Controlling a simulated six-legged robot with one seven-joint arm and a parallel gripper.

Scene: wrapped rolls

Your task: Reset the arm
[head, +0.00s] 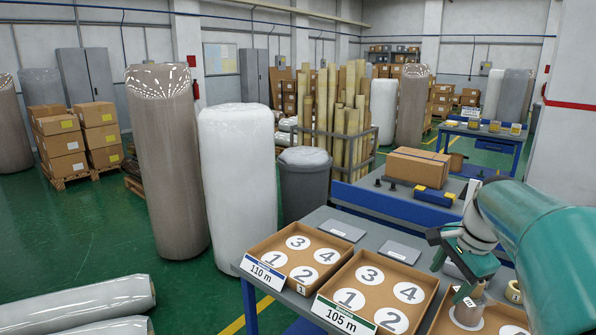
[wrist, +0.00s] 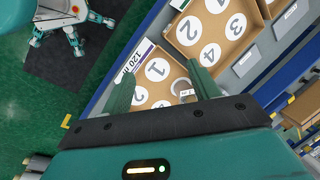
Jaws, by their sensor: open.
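My teal arm comes in from the right in the head view. My gripper (head: 466,292) points down over a cardboard tray (head: 500,315) at the lower right. In the wrist view my gripper (wrist: 161,73) has its two green fingers wide apart with nothing held between them. That tray has a 120 m label (wrist: 137,63) and numbered white circles.
Trays labelled 110 m (head: 285,235) and 105 m (head: 335,270) lie on the same grey table and hold no rolls. A cardboard box (head: 417,166) stands on a bench behind. Tall wrapped rolls (head: 165,160) stand at the left, with green floor around them.

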